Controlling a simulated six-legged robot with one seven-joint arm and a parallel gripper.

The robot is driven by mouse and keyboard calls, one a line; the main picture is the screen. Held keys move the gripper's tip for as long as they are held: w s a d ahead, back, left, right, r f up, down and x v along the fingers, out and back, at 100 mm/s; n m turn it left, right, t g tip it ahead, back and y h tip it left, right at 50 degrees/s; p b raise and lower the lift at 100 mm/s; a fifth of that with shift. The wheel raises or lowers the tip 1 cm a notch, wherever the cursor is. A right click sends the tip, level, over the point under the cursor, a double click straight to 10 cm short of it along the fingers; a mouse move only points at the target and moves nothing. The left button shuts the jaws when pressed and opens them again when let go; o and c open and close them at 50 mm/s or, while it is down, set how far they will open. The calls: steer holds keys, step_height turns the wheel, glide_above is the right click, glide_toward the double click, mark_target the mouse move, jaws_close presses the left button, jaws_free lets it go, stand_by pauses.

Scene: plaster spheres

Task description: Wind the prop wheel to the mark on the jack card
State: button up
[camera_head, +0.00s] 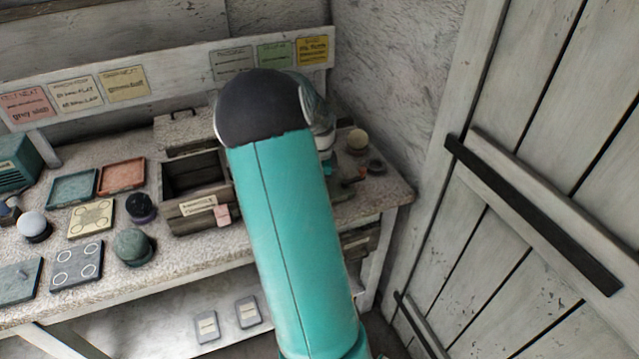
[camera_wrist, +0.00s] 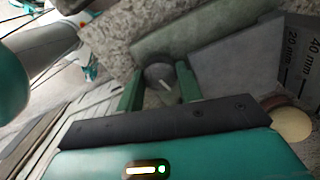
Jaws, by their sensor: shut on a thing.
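In the wrist view my gripper (camera_wrist: 160,80) has its two green fingers on either side of a small round grey wheel (camera_wrist: 158,71) with a pale line on it. I take this to be the prop wheel; the fingers are shut on it. A grey plate (camera_wrist: 297,60) to the right carries "20 mm" and "40 mm" marks. In the head view my teal arm hides the gripper and the wheel. Cards hang on the wall strip, including a green card (camera_head: 275,54) and a yellow card (camera_head: 312,50). I cannot tell which is the jack card.
An open wooden box (camera_head: 190,217) stands left of my arm. Trays and spheres lie further left, including a green-grey sphere (camera_head: 133,244). A plank door (camera_head: 540,130) closes the right side.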

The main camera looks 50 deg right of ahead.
steer(key=m, duration=0.5)
steer(key=shift+f+m, duration=0.1)
steer(key=shift+m, duration=0.3)
steer(key=m, duration=0.9)
steer(key=shift+m, duration=0.4)
steer(key=m, duration=0.4)
steer(key=shift+m, duration=0.4)
steer(key=o, duration=1)
steer(key=shift+d, duration=0.1)
